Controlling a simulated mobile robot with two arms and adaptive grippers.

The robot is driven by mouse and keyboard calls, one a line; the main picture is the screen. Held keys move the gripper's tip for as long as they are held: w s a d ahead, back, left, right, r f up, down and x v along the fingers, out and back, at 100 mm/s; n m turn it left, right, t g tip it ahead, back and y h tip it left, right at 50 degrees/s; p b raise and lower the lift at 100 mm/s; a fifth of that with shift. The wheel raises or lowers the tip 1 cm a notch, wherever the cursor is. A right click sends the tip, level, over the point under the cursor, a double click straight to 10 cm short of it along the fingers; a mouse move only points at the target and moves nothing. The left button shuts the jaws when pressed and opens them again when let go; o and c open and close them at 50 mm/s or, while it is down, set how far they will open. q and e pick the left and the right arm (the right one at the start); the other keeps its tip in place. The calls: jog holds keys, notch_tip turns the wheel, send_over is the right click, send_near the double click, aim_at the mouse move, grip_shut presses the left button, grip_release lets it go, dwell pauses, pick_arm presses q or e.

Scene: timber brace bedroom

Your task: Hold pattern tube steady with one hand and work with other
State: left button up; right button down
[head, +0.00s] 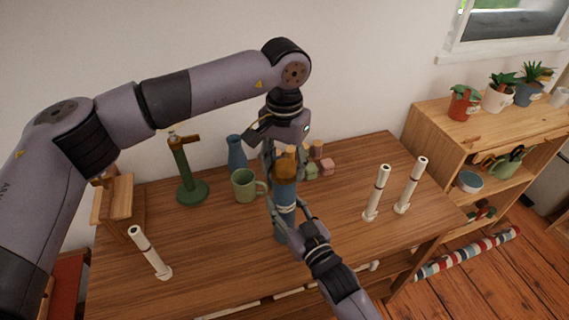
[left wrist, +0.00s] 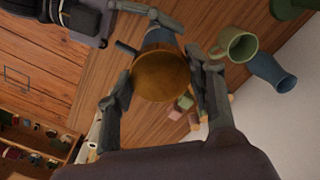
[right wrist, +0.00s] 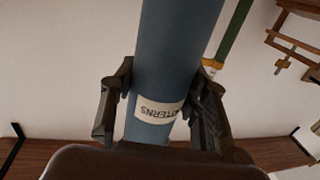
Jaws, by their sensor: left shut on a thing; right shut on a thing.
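The pattern tube (head: 284,195) is a blue cylinder standing upright on the wooden table, with a brown cap on top. In the right wrist view its blue wall (right wrist: 178,50) carries a white label (right wrist: 155,109) with letters ending in "TTERNS". My left gripper (head: 284,155) comes from above and is shut around the brown cap (left wrist: 160,76), one finger on each side in the left wrist view. My right gripper (head: 284,212) comes from the front and is shut around the tube's blue body, lower down. The tube's far side is hidden.
A green mug (head: 244,186) and a blue vase (head: 236,152) stand close left of the tube, with a green stand (head: 187,180) beyond. Small blocks (head: 326,166) lie behind right. White posts (head: 376,193) stand at right and another (head: 150,252) at front left. A shelf (head: 440,122) with plants is at right.

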pick_arm(q)
jog(key=c, duration=0.4)
jog(key=shift+o, duration=0.2)
jog(key=n, duration=1)
jog(key=shift+n, duration=0.3)
jog(key=n, duration=1.8)
jog(key=shift+n, duration=0.3)
jog(key=n, duration=0.6)
jog(key=shift+r, duration=0.1)
jog(key=n, duration=1.2)
jog(key=shift+n, duration=0.3)
jog(key=n, duration=0.6)
